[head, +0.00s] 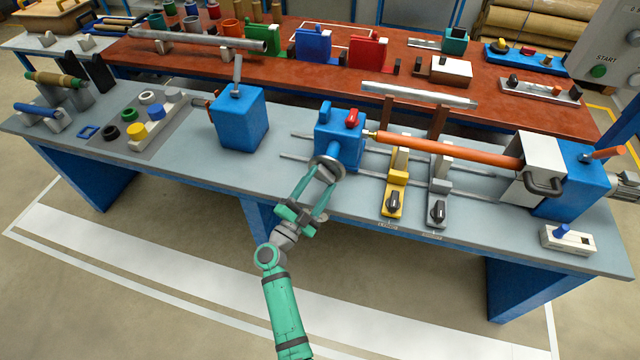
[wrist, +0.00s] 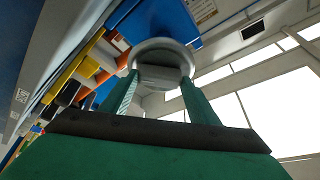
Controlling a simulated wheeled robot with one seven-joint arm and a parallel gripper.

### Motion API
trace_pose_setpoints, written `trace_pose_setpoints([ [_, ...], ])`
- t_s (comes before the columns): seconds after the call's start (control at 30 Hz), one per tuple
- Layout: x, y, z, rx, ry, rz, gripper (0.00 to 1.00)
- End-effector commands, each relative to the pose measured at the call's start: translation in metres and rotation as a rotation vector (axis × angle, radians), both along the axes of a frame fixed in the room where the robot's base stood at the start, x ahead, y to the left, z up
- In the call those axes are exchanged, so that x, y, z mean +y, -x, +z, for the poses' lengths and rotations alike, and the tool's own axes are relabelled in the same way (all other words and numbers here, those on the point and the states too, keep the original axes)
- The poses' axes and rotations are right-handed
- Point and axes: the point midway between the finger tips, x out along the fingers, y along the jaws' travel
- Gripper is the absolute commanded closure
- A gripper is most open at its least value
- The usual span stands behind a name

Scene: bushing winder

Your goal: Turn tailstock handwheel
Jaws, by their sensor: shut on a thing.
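The tailstock is a blue block (head: 339,128) with a red lever on top, on the rails of the grey bench. Its handwheel (head: 328,169) is a grey disc on a blue shaft, facing the front of the bench. My gripper (head: 324,178) reaches it from the front and is shut on the handwheel rim. In the wrist view the handwheel (wrist: 162,54) is a round grey rim between the two green fingers, with the blue tailstock (wrist: 160,18) behind it. The wheel's hub is partly hidden. An orange-brown rod (head: 450,148) runs from the tailstock to the headstock.
A yellow support (head: 394,190) and a grey support (head: 439,196), each with a black knob, stand right of my gripper. A blue box with a lever (head: 238,118) stands to the left. The bench front between it and my gripper is clear.

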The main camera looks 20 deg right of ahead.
Motion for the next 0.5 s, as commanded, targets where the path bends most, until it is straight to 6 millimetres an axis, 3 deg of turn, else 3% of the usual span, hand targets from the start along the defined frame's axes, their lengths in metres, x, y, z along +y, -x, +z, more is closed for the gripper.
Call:
trace_pose_setpoints([
  [0.5,-0.0008,0.0009,0.0008,-0.105,-0.156,-0.004,0.68],
])
